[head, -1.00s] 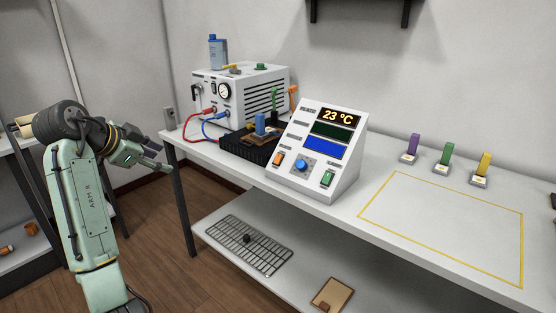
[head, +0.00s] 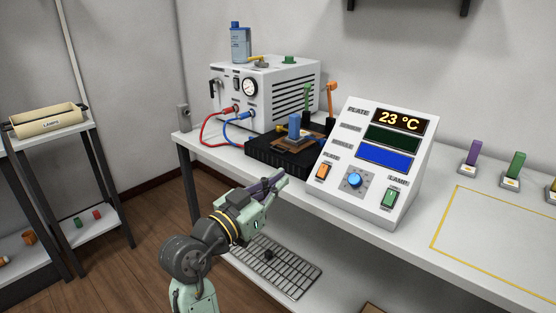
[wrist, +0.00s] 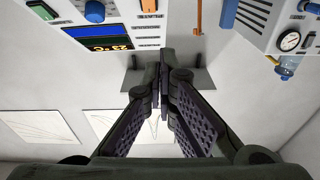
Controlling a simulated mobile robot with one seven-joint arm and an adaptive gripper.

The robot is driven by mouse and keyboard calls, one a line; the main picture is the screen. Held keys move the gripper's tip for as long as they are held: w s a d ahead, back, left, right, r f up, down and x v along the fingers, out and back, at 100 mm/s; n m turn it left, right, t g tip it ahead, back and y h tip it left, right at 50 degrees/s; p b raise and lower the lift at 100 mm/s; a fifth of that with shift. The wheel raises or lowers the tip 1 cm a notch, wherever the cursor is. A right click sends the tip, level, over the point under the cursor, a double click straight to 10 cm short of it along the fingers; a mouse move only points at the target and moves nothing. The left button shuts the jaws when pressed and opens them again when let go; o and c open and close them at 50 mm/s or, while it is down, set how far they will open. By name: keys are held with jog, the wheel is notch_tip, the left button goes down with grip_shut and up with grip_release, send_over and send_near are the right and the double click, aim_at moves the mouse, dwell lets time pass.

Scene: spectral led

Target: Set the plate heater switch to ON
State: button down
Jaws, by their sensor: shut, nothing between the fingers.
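The white control box (head: 345,205) stands on the bench and its top display reads 23 °C. The plate switch is the orange rocker (head: 323,172) at the lower left of its sloped face; it also shows at the top edge of the wrist view (wrist: 149,5). I cannot tell which way the rocker is tilted. My gripper (head: 282,180) is shut and empty, in front of the bench edge and left of the orange switch, apart from it. In the wrist view the closed fingertips (wrist: 160,62) are in the middle, below the switch.
A blue knob (head: 354,180) and a green lamp switch (head: 390,197) are on the same face. A black plate unit (head: 280,152) sits behind left, and a white supply box (head: 262,90) with red and blue cables stands beyond. A wire rack (head: 275,265) lies on the lower shelf.

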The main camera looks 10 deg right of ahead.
aim_at(323, 171)
jog(key=shift+s+d+f+p+x, duration=0.25)
jog(key=shift+p+x, duration=0.4)
jog(key=shift+x, duration=1.45)
jog(key=shift+s+d+f+p+x, duration=0.1)
jog(key=shift+f+p+x, duration=0.45)
jog(key=shift+x, duration=1.6)
jog(key=shift+s+d+f+p+x, duration=0.15)
jog(key=shift+p+x, duration=0.65)
jog(key=shift+x, duration=1.3)
jog(key=shift+r, duration=0.1)
